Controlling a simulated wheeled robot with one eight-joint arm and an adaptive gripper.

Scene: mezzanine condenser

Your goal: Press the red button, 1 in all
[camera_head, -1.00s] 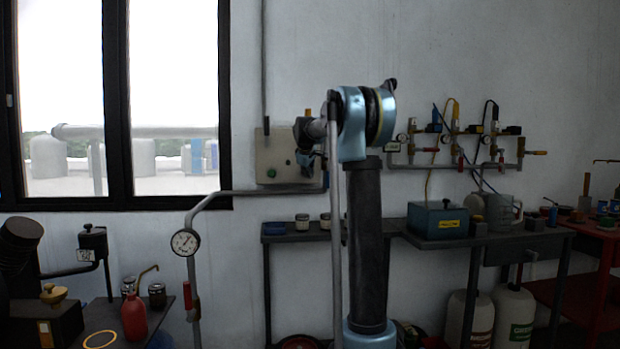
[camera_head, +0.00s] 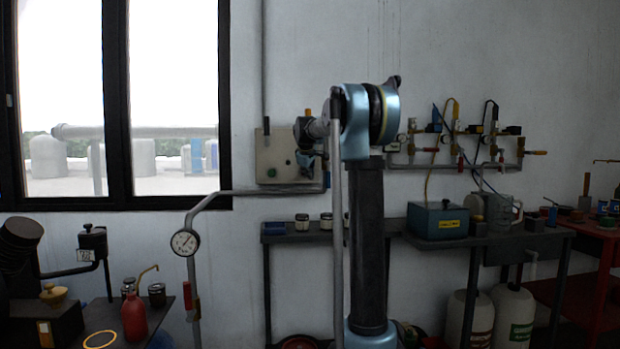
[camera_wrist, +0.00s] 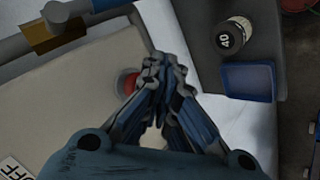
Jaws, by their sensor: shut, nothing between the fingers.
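The red button (camera_wrist: 128,83) shows in the wrist view on a beige panel (camera_wrist: 75,100), partly covered by a finger of my gripper. My gripper (camera_wrist: 163,65) is shut and empty, its fingertips just right of the button in that view. I cannot tell whether they touch the panel. My gripper (camera_head: 306,163) is in front of the panel's right part there, and the red button is hidden.
A pipe (camera_head: 260,191) runs below the panel to a gauge (camera_head: 185,242). A shelf (camera_head: 290,237) beneath holds small jars (camera_head: 302,222) and a blue tray (camera_wrist: 248,82). A labelled jar (camera_wrist: 234,36) stands near that tray. An OFF label (camera_wrist: 14,170) is on the panel.

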